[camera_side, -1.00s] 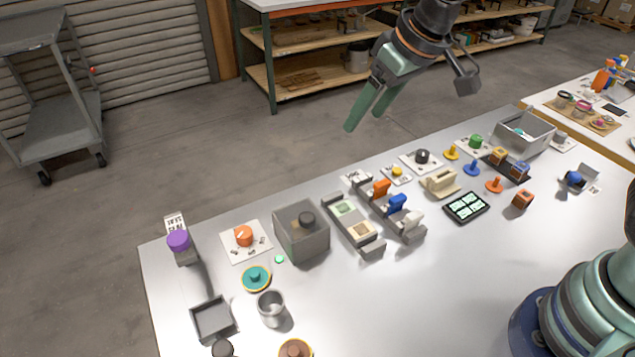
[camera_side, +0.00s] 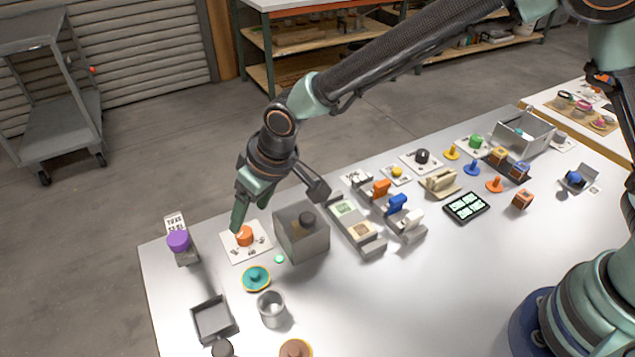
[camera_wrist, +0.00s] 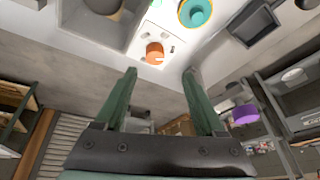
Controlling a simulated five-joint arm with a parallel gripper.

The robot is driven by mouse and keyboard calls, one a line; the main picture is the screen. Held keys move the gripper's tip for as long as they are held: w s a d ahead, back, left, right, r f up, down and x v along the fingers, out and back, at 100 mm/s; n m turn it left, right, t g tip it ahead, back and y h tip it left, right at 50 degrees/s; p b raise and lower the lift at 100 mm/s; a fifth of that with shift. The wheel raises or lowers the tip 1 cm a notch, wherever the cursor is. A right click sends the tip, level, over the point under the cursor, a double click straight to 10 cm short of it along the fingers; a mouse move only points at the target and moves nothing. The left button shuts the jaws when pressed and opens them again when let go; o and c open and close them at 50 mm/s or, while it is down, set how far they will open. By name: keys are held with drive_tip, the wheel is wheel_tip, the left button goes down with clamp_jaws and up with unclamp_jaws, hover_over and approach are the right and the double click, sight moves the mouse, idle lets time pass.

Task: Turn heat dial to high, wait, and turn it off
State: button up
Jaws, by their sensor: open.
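The orange dial (camera_side: 244,236) sits on a white plate (camera_side: 256,251) with small marks, near the table's far left edge. In the wrist view the dial (camera_wrist: 155,52) shows beyond the fingertips, between them and a little toward the left finger, with a pale pointer line on it. My gripper (camera_side: 238,224) is above and just beside the dial in the side view, with its fingers pointing down. In the wrist view my gripper (camera_wrist: 160,72) is open and empty, with a gap between its fingers and the dial. The dial's marks are too small to read.
A grey box with a dark knob (camera_side: 301,240) stands right of the dial plate. A purple knob on a grey stand (camera_side: 178,240) is to the left. A teal disc (camera_side: 256,278), a grey tray (camera_side: 228,330) and a metal cup (camera_side: 271,308) are in front.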

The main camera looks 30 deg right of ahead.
sight(243, 233)
drive_tip(key=x, duration=0.8)
drive_tip(key=shift+w+d+f, duration=0.1)
drive_tip(key=shift+w+d, duration=0.15)
drive_tip(key=shift+d, duration=0.05)
clamp_jaws()
